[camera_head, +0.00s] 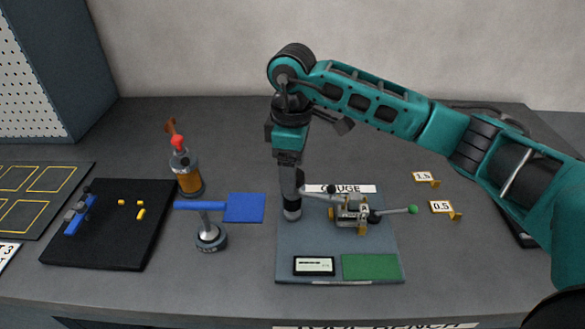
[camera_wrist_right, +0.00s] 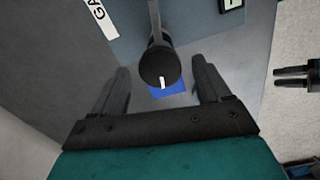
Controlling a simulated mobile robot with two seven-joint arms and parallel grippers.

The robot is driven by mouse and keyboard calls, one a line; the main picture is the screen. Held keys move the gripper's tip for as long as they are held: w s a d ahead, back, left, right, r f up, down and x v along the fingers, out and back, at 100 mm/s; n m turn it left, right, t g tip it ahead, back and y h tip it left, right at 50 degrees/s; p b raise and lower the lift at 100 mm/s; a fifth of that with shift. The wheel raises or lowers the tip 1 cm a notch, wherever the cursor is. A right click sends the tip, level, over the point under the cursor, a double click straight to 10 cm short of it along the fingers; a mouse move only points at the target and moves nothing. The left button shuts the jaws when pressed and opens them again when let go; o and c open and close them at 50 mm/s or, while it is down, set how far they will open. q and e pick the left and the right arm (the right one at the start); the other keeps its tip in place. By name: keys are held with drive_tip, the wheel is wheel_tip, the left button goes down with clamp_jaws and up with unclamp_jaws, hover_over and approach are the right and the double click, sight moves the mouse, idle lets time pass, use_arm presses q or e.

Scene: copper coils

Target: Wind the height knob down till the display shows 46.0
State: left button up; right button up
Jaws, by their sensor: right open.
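The height gauge stands on a grey base plate (camera_head: 345,235) in the head view. Its height knob (camera_wrist_right: 158,66), round and black with a white mark, shows in the right wrist view. My right gripper (camera_head: 289,165) is above the gauge's column (camera_head: 292,204), pointing down. In the wrist view its open fingers (camera_wrist_right: 161,72) stand either side of the knob with gaps, not touching it. The knob is hidden by my gripper in the head view. The display (camera_head: 314,265) is too small to read. My left gripper (camera_wrist_right: 292,77) shows at the wrist view's right edge, fingers apart.
A blue plate on a round stand (camera_head: 211,237) is left of the gauge. An orange bottle (camera_head: 188,175) stands behind it. A green-tipped lever (camera_head: 411,210) sticks out right, near tags 0.5 (camera_head: 440,207) and 1.5 (camera_head: 423,177). A black mat (camera_head: 115,245) lies left.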

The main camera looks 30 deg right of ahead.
use_arm(q)
drive_tip(key=shift+w, duration=0.1)
use_arm(e)
drive_tip(key=shift+r, duration=3)
use_arm(q)
drive_tip(key=shift+r, duration=0.1)
